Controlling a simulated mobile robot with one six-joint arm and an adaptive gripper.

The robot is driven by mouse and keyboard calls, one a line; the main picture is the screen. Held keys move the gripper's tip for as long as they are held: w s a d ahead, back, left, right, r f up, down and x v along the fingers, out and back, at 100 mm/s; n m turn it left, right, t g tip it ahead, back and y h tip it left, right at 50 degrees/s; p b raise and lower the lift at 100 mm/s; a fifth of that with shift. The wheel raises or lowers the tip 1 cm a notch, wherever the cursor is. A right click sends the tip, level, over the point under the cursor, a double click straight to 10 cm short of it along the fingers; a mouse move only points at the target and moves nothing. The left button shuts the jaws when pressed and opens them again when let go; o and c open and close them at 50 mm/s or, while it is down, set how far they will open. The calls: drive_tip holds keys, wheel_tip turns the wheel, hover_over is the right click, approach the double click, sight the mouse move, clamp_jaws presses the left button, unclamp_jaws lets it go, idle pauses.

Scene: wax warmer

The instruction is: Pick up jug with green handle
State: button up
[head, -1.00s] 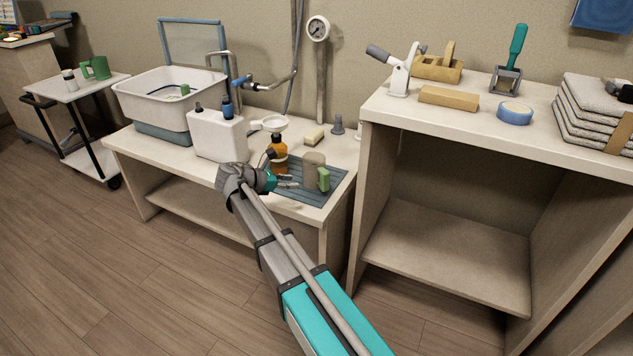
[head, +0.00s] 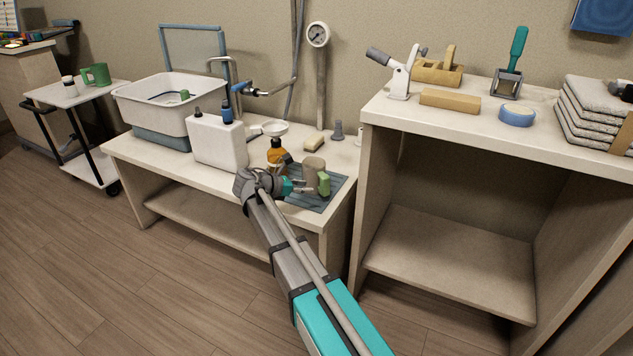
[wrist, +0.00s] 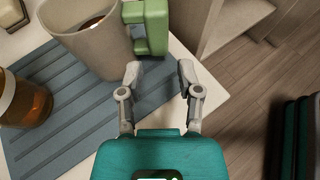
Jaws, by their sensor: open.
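The jug (head: 311,172) is grey-beige with a green handle (head: 324,184) and stands upright on the blue-grey ribbed mat (head: 303,200). In the wrist view the jug (wrist: 92,42) is at the upper left, with dark content showing in its mouth. Its handle (wrist: 152,26) points right and lies just beyond my fingertips, ahead of the left finger and the gap. My gripper (wrist: 160,70) is open and empty. In the head view my gripper (head: 306,186) is beside the jug and hides part of its lower side.
An amber bottle (head: 276,153) stands left of the jug; it also shows in the wrist view (wrist: 24,101). A white container (head: 218,143) and a basin (head: 170,100) are further left. The taller shelf unit (head: 372,200) rises close on the right.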

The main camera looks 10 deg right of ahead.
sight(321, 187)
drive_tip(key=shift+b+x, duration=0.35)
drive_tip(key=shift+x, duration=1.2)
drive_tip(key=shift+b+x, duration=1)
drive_tip(key=shift+x, duration=1.55)
drive_tip(key=shift+r, duration=0.1)
clamp_jaws()
